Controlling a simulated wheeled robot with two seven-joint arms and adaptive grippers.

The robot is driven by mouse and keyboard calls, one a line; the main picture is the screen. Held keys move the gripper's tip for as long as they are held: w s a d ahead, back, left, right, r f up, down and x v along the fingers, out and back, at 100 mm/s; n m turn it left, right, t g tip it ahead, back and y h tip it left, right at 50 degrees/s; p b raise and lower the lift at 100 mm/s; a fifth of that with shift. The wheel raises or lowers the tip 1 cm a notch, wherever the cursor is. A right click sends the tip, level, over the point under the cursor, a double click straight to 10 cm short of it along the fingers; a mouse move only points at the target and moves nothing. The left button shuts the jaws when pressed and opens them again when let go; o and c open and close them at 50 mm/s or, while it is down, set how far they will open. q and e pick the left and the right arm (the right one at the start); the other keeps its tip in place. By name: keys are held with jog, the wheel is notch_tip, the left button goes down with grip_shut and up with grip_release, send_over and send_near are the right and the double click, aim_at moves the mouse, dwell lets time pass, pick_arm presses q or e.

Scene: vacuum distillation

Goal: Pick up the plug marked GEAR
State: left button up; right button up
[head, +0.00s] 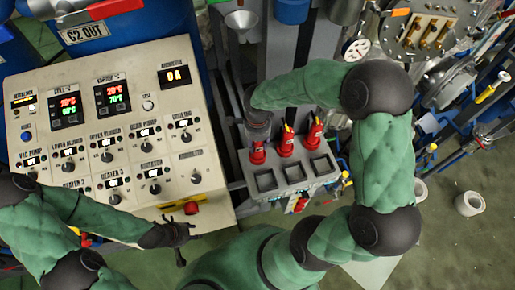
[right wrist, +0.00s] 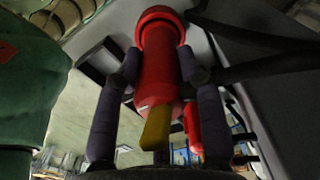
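Three red plugs stand in a row in the grey socket block (head: 290,188): a left plug (head: 258,153), a middle plug (head: 286,142) and a right plug (head: 314,132). No GEAR marking is readable on them. My right gripper (head: 257,128) is over the left plug, partly hiding it. In the right wrist view a red plug (right wrist: 158,75) with a yellow tab (right wrist: 156,128) is between the two dark fingers, which appear to touch it on both sides. Its collar is still against the grey block. My left gripper (head: 186,243) is empty, fingers apart, by the console's lower edge.
The sloped control console (head: 90,140) with knobs and displays fills the left. A red button (head: 191,208) is close to my left gripper. Empty square sockets (head: 266,181) lie in front of the plugs. Metal equipment (head: 425,35) crowds the upper right. A white ring (head: 469,204) lies on the floor.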

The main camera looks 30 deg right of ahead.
grip_shut()
jog(key=shift+r, duration=0.15)
